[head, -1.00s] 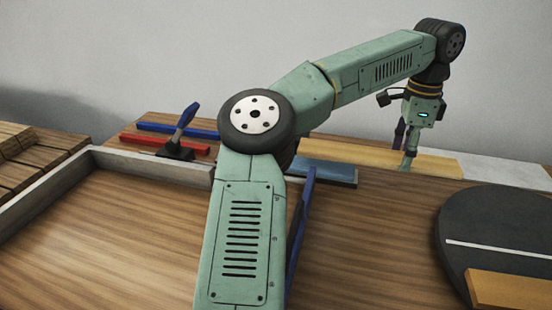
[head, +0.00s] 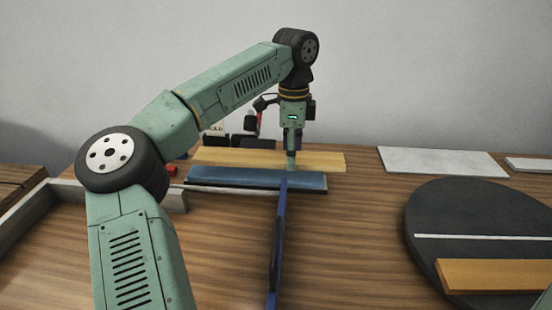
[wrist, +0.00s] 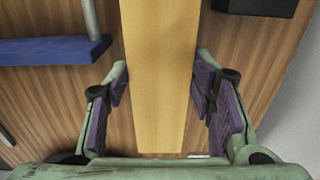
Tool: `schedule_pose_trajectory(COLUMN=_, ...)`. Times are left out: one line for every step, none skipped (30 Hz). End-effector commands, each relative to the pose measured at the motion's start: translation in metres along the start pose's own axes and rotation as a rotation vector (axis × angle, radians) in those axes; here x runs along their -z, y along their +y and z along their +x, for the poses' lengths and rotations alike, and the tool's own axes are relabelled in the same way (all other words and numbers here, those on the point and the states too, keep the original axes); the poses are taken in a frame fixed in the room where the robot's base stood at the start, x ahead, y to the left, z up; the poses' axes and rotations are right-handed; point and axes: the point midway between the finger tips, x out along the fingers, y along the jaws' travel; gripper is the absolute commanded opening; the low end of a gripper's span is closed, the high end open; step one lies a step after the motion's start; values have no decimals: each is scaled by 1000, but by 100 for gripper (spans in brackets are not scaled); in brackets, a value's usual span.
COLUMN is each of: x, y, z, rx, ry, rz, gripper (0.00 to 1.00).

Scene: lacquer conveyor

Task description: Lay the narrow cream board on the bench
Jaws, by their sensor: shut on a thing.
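The narrow cream board (head: 325,161), pale yellow in colour, lies lengthwise left to right at the back of the brown wooden bench (head: 370,235), behind a blue-grey block. My gripper (head: 291,166) points straight down at it, right of its middle.
The blue-grey block (head: 225,178) and an upright blue strip (head: 278,245) stand in front. A white slab (head: 440,161) is to the right. A dark turntable (head: 440,215) carries another yellow board (head: 500,276). Bench between strip and turntable is clear.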

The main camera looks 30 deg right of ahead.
Motion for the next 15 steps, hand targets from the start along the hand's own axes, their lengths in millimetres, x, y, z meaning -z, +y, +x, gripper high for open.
schedule_pose_trajectory(x=-12, y=0, z=-3, rx=0, ry=1, rz=-4, gripper=8)
schedule_pose_trajectory(x=-17, y=0, z=-3, rx=0, ry=0, rz=-3, gripper=8)
schedule_pose_trajectory(x=-23, y=0, z=-2, rx=0, ry=0, rz=-2, gripper=8)
schedule_pose_trajectory(x=-27, y=0, z=-2, rx=0, ry=1, rz=-2, gripper=8)
schedule_pose_trajectory(x=-29, y=0, z=-2, rx=0, ry=1, rz=-1, gripper=8)
schedule_pose_trajectory(x=-32, y=0, z=-1, rx=0, ry=0, rz=0, gripper=8)
schedule_pose_trajectory(x=-33, y=0, z=-1, rx=0, ry=0, rz=1, gripper=8)
schedule_pose_trajectory(x=-34, y=0, z=-1, rx=0, ry=0, rz=2, gripper=8)
schedule_pose_trajectory(x=-35, y=0, z=1, rx=0, ry=0, rz=2, gripper=8)
schedule_pose_trajectory(x=-35, y=0, z=3, rx=0, ry=0, rz=2, gripper=8)
schedule_pose_trajectory(x=-36, y=0, z=6, rx=-1, ry=0, rz=2, gripper=8)
schedule_pose_trajectory(x=-36, y=0, z=11, rx=-2, ry=0, rz=1, gripper=8)
schedule_pose_trajectory(x=-35, y=1, z=15, rx=-3, ry=1, rz=2, gripper=8)
schedule_pose_trajectory(x=-35, y=1, z=19, rx=-3, ry=1, rz=2, gripper=8)
schedule_pose_trajectory(x=-35, y=1, z=25, rx=-3, ry=1, rz=2, gripper=8)
